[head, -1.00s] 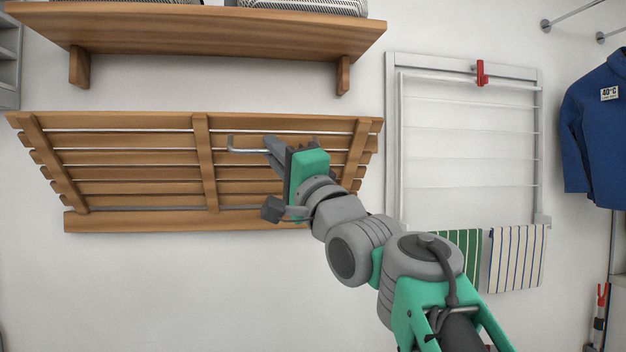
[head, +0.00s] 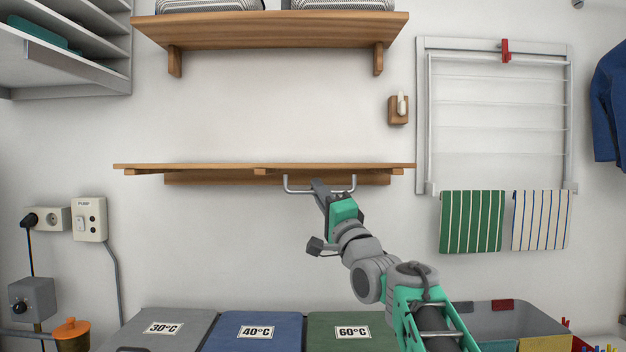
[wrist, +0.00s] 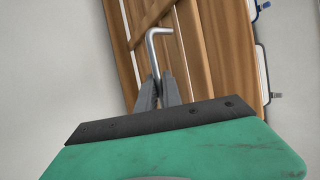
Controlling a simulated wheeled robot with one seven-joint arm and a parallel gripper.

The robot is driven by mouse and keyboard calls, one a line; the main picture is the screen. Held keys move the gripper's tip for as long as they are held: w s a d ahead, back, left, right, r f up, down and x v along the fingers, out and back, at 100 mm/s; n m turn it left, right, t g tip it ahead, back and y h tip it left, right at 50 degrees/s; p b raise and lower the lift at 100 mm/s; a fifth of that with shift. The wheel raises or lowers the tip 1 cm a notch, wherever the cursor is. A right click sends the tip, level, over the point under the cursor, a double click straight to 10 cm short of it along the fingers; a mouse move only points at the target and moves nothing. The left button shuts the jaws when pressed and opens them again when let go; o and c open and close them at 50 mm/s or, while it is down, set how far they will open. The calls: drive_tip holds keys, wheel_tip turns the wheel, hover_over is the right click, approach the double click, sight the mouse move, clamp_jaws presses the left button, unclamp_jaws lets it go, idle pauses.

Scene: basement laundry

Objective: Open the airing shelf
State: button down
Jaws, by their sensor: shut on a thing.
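The airing shelf (head: 210,168) is a slatted wooden panel on the wall, seen nearly edge-on and level in the head view. A metal bar handle (head: 296,191) hangs below its front edge. My gripper (head: 318,186) is shut on this handle, near its middle. In the wrist view, my gripper (wrist: 160,88) pinches the handle (wrist: 158,34), whose bent end shows beyond the fingers. The shelf's slats (wrist: 187,50) show behind it.
A fixed wooden shelf (head: 270,32) with baskets is above, and a wooden block with a light peg (head: 398,110) is right of the airing shelf. A white drying rack (head: 422,120) with towels hangs further right. Lidded bins marked 30, 40 and 60 °C (head: 255,332) stand below.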

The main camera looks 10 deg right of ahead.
drive_tip(key=shift+w+f, duration=0.15)
drive_tip(key=shift+f, duration=0.3)
drive_tip(key=shift+f, duration=0.15)
drive_tip(key=c, duration=1.8)
unclamp_jaws()
drive_tip(key=shift+d, duration=0.1)
drive_tip(key=shift+s, duration=0.25)
drive_tip(key=v, duration=0.7)
drive_tip(key=shift+s, duration=0.15)
drive_tip(key=shift+p, duration=0.3)
